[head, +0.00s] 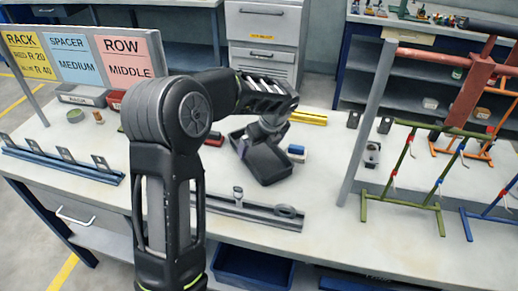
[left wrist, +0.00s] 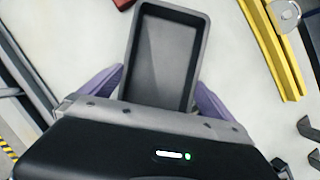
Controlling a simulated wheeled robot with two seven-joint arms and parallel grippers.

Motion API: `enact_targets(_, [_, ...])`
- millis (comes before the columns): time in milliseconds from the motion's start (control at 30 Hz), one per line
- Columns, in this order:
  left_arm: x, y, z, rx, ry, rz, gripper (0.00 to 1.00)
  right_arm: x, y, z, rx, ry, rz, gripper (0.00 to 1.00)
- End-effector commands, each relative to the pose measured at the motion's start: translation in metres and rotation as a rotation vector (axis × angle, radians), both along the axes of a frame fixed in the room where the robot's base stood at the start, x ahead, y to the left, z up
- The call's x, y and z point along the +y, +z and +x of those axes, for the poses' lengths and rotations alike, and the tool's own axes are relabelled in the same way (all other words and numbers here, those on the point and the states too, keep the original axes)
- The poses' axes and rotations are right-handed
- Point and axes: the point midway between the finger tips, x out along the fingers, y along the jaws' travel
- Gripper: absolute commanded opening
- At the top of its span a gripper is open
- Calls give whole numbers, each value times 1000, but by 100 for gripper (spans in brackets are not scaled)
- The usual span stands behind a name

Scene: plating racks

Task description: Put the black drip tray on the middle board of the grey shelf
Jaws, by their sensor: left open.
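In the left wrist view the gripper (left wrist: 157,98) is open, one finger on each side of the tray; contact is unclear. A shelf with dark boards (head: 418,75) stands at the back right; I cannot tell whether it is the grey shelf. My right gripper is not in view.
A metal rail (head: 250,209) lies in front of the tray, and a yellow bar (head: 305,118) lies behind it. A small blue block (head: 296,153) is close on its right. Green rack frames (head: 405,200) and a grey post (head: 368,120) stand at right. Signs (head: 75,60) stand at left.

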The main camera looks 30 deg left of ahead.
Motion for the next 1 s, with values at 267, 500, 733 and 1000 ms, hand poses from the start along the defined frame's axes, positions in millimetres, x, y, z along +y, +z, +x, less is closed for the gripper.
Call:
enact_targets(267, [-20,53,-8,-6,-1,-1,100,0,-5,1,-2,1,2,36])
enact_targets(500, [-33,87,-15,-3,-1,0,100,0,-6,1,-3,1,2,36])
enact_targets(733, [-35,93,-17,-1,0,0,100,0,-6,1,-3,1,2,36])
enact_targets(1000, [-35,93,-17,0,0,0,100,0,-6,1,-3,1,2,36])
